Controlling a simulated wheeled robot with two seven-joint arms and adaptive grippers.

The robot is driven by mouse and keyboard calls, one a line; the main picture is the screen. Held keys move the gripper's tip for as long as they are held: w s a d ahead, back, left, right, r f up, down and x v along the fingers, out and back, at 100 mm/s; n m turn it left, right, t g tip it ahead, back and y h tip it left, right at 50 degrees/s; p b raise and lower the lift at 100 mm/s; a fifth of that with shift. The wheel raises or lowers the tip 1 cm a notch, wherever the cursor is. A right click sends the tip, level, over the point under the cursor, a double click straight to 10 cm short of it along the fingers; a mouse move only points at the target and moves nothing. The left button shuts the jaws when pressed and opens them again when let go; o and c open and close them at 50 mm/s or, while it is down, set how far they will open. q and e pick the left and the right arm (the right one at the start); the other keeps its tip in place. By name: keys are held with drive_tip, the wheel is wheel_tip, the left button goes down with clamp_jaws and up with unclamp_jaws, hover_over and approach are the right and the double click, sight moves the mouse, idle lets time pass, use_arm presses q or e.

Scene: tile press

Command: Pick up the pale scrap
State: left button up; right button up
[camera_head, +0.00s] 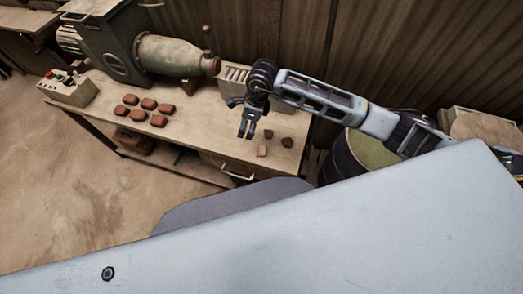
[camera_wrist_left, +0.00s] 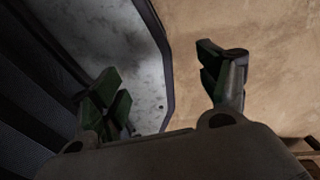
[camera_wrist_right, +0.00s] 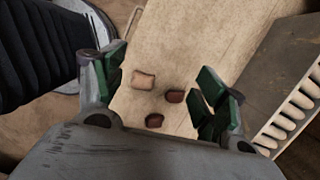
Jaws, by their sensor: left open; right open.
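The pale scrap (camera_head: 262,151) lies on the workbench near its front right edge, beside two darker red-brown scraps (camera_head: 268,134) (camera_head: 286,142). In the right wrist view the pale scrap (camera_wrist_right: 143,80) is nearer the left finger, with the dark scraps (camera_wrist_right: 175,96) (camera_wrist_right: 155,120) to its right and below. My right gripper (camera_head: 246,131) is open and empty above the bench, a little left of the scraps in the head view; its fingers (camera_wrist_right: 160,85) frame the scraps from above. My left gripper (camera_wrist_left: 165,85) is open and empty, over the floor and away from the bench; the head view does not show it.
Several red-brown tiles (camera_head: 148,104) lie on the bench's left half. A green press machine (camera_head: 110,45) and a button box (camera_head: 68,88) stand at the back and left. A slotted pale rack (camera_head: 233,78) is behind my right gripper. A drum (camera_head: 365,150) stands right of the bench.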

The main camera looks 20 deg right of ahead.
use_arm(q)
drive_tip(key=shift+w+d+t, duration=0.2)
drive_tip(key=shift+w+t, duration=0.3)
drive_tip(key=shift+w, duration=0.45)
use_arm(e)
drive_tip(key=s+d, duration=0.1)
drive_tip(key=d+g+h, duration=0.1)
drive_tip(key=d, duration=0.1)
drive_tip(key=s+d+h, duration=0.1)
drive_tip(key=shift+s+d+f+n, duration=0.3)
drive_tip(key=shift+s+f, duration=0.05)
drive_tip(key=shift+f, duration=0.1)
use_arm(q)
drive_tip(key=shift+d+r+p, duration=0.2)
drive_tip(key=shift+r+p, duration=0.2)
drive_tip(key=shift+r, duration=0.05)
use_arm(e)
hover_over(262, 150)
drive_tip(key=shift+w+d+f, duration=0.1)
drive_tip(key=shift+w+f, duration=0.05)
drive_tip(key=shift+f, duration=1.95)
drive_tip(key=shift+w+f, duration=0.15)
drive_tip(key=shift+f, duration=1.95)
drive_tip(key=shift+s+f+p, duration=0.2)
drive_tip(key=shift+f+p, duration=0.1)
drive_tip(key=shift+f, duration=2.3)
use_arm(q)
drive_tip(key=shift+r, duration=0.5)
